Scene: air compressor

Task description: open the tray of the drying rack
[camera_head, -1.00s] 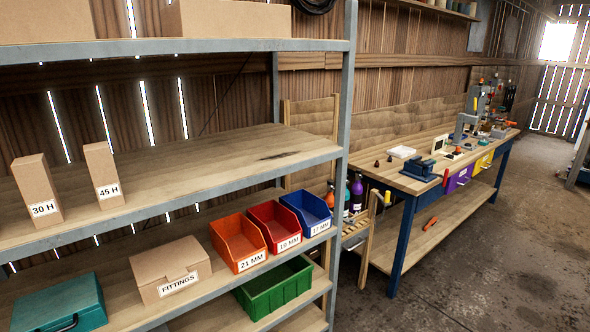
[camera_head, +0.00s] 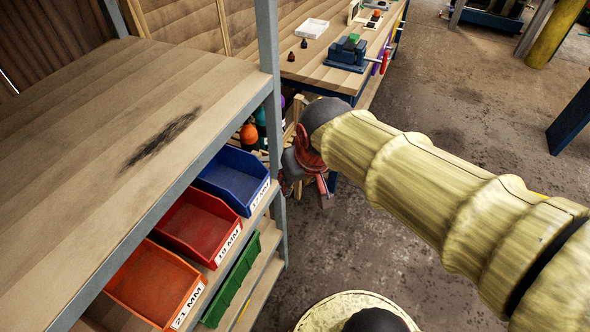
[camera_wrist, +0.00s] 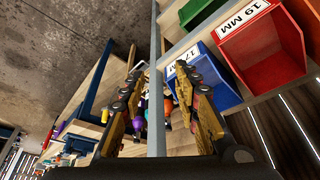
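The drying rack (camera_head: 298,108) is a light wooden frame between the metal shelf and the workbench, largely hidden by the shelf post and my arm. Bottles with coloured caps (camera_head: 249,134) stand at it. I cannot make out its tray clearly or tell whether it is open. My gripper (camera_head: 314,178) is in front of the rack, just right of the shelf post. In the wrist view my gripper (camera_wrist: 158,68) has its two fingers spread, with the post and some bottles (camera_wrist: 143,106) showing between them. Nothing is visibly held, and I see no clear contact with the rack.
The shelf post (camera_head: 270,90) stands close left of my gripper. Blue (camera_head: 233,178), red (camera_head: 200,228) and orange (camera_head: 155,283) bins and a green crate (camera_head: 232,280) sit on the lower shelves. The workbench (camera_head: 330,75) is behind. Floor at right is open.

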